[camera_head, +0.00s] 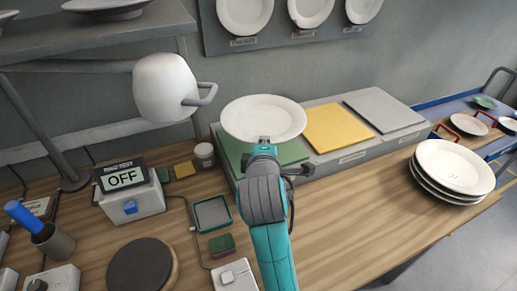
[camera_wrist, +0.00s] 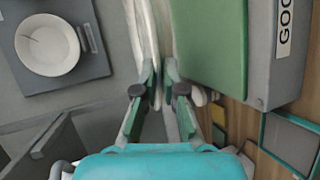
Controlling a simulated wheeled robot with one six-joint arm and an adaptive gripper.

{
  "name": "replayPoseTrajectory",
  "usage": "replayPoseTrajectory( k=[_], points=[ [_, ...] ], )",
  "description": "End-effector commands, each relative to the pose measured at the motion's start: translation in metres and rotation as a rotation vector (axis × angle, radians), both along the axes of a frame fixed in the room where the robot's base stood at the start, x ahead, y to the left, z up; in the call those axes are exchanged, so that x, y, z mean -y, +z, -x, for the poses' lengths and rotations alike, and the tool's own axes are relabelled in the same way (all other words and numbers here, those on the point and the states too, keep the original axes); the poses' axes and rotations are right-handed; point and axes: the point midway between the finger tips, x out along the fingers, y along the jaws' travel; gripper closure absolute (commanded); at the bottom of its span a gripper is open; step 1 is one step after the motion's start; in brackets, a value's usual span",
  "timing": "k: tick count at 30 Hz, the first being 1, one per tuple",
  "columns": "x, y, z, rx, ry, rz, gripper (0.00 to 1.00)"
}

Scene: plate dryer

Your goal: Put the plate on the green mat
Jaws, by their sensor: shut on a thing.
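My gripper (camera_head: 264,141) is shut on the rim of a white plate (camera_head: 263,112). The plate is in front of the back part of the green mat (camera_head: 292,153) in the head view, its face toward the camera. The green mat lies on the left end of a long grey block; the plate and my arm hide part of it. In the wrist view my fingers (camera_wrist: 163,85) pinch the plate (camera_wrist: 146,30), seen edge-on, and the green mat (camera_wrist: 212,45) is just right of it. I cannot tell whether plate and mat touch.
A yellow mat (camera_head: 337,128) and a grey mat (camera_head: 384,108) lie further right on the block. Stacked plates (camera_head: 455,166) stand at the right table edge. A white rounded dryer (camera_head: 165,88) is close left of the plate. An "OFF" display box (camera_head: 124,178) stands at left.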

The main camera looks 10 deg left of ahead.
Motion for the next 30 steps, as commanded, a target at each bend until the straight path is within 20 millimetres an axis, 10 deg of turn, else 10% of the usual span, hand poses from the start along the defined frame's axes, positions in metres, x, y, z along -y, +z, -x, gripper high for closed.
replayPoseTrajectory(
  k=[29,30],
  points=[
    [0.000,-0.084,0.000,0.004,0.001,-0.002,1.00],
    [0.000,-0.086,0.000,-0.001,0.000,0.000,0.81]
  ],
)
